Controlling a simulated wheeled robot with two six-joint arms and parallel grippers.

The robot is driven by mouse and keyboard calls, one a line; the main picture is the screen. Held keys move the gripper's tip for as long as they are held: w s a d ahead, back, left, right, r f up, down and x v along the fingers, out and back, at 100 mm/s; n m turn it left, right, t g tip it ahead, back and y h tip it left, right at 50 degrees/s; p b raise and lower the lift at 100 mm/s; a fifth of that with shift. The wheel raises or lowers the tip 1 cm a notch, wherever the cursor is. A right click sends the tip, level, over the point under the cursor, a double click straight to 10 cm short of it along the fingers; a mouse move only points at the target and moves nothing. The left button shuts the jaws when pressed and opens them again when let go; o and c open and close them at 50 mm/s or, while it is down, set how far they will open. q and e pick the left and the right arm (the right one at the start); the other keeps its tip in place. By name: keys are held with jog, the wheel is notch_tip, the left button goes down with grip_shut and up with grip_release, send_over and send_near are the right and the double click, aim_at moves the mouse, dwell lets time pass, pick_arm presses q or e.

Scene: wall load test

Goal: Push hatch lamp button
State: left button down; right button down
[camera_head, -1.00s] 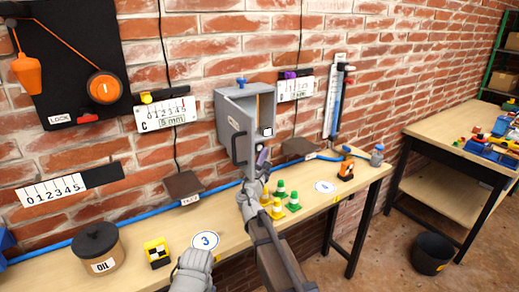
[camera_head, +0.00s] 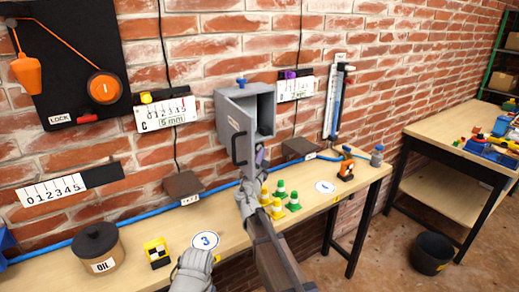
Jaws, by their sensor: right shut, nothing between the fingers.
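The hatch is a grey metal box (camera_head: 264,110) on the brick wall, with a blue knob (camera_head: 241,81) on top. Its door (camera_head: 236,135) stands open, swung to the left, with a dark handle on it. My right gripper (camera_head: 261,157) is shut and empty, at the lower front of the box by the door's lower right edge. I cannot tell whether it touches anything.
Yellow and green cones (camera_head: 280,197) stand on the workbench below the hatch. An oil pot (camera_head: 98,250) and a yellow-black block (camera_head: 157,253) stand to the left. An orange tool (camera_head: 346,166) is at the right. Small brown shelves (camera_head: 183,185) project from the wall.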

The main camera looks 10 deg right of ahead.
jog(key=shift+s, duration=0.1)
jog(key=shift+s+d, duration=0.25)
jog(key=shift+s, duration=0.3)
jog(key=shift+s, duration=0.1)
jog(key=s, duration=0.1)
jog(key=s+d, duration=0.1)
jog(key=s, duration=0.1)
jog(key=s+d, duration=0.1)
jog(key=s, duration=0.1)
jog(key=shift+s, duration=0.2)
dwell(1.2)
